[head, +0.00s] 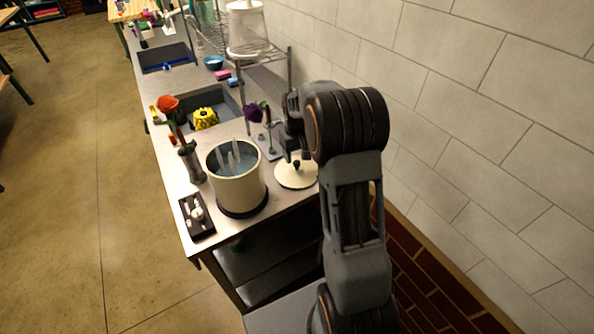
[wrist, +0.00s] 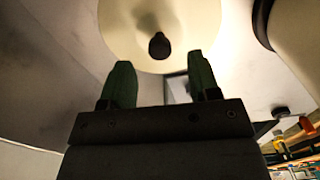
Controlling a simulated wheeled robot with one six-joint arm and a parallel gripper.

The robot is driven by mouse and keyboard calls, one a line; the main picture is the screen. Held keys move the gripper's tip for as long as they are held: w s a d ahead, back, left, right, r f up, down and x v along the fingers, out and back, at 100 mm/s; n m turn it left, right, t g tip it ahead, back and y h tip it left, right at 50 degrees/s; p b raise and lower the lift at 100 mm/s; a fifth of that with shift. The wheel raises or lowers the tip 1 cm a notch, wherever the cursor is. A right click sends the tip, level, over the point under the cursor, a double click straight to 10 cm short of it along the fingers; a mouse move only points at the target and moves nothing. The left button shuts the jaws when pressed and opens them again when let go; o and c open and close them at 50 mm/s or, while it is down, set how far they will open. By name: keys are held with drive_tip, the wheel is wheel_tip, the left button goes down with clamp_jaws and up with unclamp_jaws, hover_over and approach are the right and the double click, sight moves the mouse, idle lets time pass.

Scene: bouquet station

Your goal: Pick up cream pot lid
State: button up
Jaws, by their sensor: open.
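The cream pot lid (head: 295,174) is a round, pale disc with a dark knob. It lies on the metal counter to the right of the cream pot (head: 238,184), apart from it. In the wrist view the lid (wrist: 120,25) fills the top middle, with its dark knob (wrist: 159,46) just beyond my fingertips. My gripper (wrist: 158,72) is open and empty, its two green fingers apart. The knob lies roughly in line with the gap between them, not between the fingers. In the head view my arm's end is above and beside the lid and hides part of its surroundings.
The pot holds water and pale upright shapes. A dark switch box (head: 197,216) sits at the counter's front. A grey vase with a red flower (head: 168,103) stands left of the pot. A wire rack (head: 288,70) and the tiled wall are close behind and right.

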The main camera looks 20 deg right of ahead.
sight(297, 162)
drive_tip(key=shift+f+p, duration=0.3)
drive_tip(key=shift+f, duration=1.8)
drive_tip(key=shift+c, duration=0.5)
drive_tip(key=c, duration=0.9)
clamp_jaws()
drive_tip(key=shift+r, duration=0.15)
